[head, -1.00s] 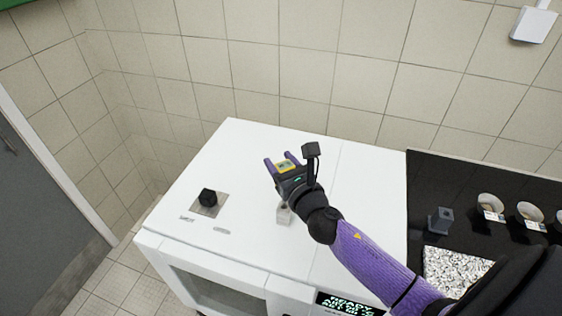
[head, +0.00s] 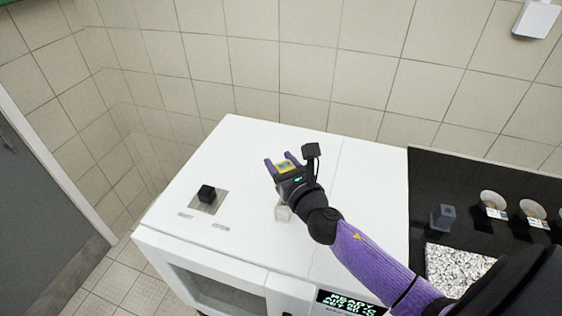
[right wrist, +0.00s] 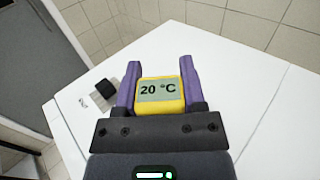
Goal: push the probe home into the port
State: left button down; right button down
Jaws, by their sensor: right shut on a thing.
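The probe (right wrist: 160,92) has a yellow head with a grey display that reads "20 °C". My right gripper (right wrist: 160,65) is shut on it, with a purple finger on each side. In the head view the probe's head (head: 285,166) shows between the fingers of my right gripper (head: 280,161), over the white machine's top. The probe's lower part is hidden in both views. I cannot make out the port, or tell whether the probe is in it. My left gripper is not in view.
The white machine (head: 235,150) carries a black block (head: 207,193) on a grey plate and a small pale block (head: 283,211) near my wrist. Tiled walls stand behind.

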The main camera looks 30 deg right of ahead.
jog(key=shift+f, duration=0.35)
dwell(0.3)
jog(key=shift+f+b, duration=0.95)
jog(key=shift+b, duration=0.2)
jog(key=shift+f, duration=0.2)
jog(key=shift+f+b, duration=0.75)
jog(key=shift+b, duration=0.1)
jog(key=shift+f+b, duration=0.45)
jog(key=shift+f, duration=0.05)
jog(key=shift+c, duration=0.5)
grip_release()
